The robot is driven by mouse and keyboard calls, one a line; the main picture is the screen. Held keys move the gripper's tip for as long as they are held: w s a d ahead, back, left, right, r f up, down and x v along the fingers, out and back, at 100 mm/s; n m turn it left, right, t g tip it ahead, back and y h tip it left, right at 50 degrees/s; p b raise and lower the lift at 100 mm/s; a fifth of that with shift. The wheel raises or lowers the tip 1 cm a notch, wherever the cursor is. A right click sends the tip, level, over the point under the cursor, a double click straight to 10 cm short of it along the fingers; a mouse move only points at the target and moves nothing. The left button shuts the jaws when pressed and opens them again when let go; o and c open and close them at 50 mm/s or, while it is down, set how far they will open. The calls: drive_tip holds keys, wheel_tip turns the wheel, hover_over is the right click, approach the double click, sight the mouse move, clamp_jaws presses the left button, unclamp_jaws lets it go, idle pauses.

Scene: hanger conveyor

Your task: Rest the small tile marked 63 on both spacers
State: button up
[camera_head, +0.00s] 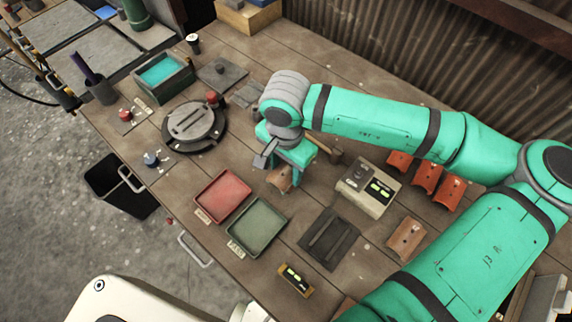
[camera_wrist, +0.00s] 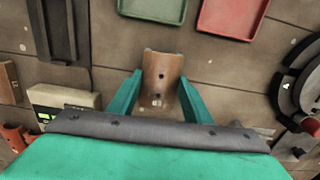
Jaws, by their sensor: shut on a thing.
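My gripper (camera_head: 284,174) is shut on a small brown curved tile (camera_head: 279,180), above the table just right of the red tray. In the wrist view my gripper's fingers (camera_wrist: 160,98) close on the sides of the tile (camera_wrist: 161,75), which has dark holes and a small pale mark. No number can be read on it. Two dark parallel bars, which look like the spacers (camera_head: 328,238), lie on a dark plate right of the green tray. They also show at the wrist view's upper left (camera_wrist: 59,30). The tile is apart from them.
The red tray (camera_head: 205,206) and green tray (camera_head: 237,243) stand near the front edge. A beige box with green displays (camera_head: 381,191), several orange tiles (camera_head: 427,178) and another brown tile (camera_head: 406,238) lie right. A yellow-black gauge (camera_head: 295,281) lies in front. A round dark fixture (camera_head: 194,126) stands left.

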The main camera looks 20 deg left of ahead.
drive_tip(key=o, duration=1.2)
wheel_tip(320, 180, up, 11)
drive_tip(key=shift+f, duration=0.1)
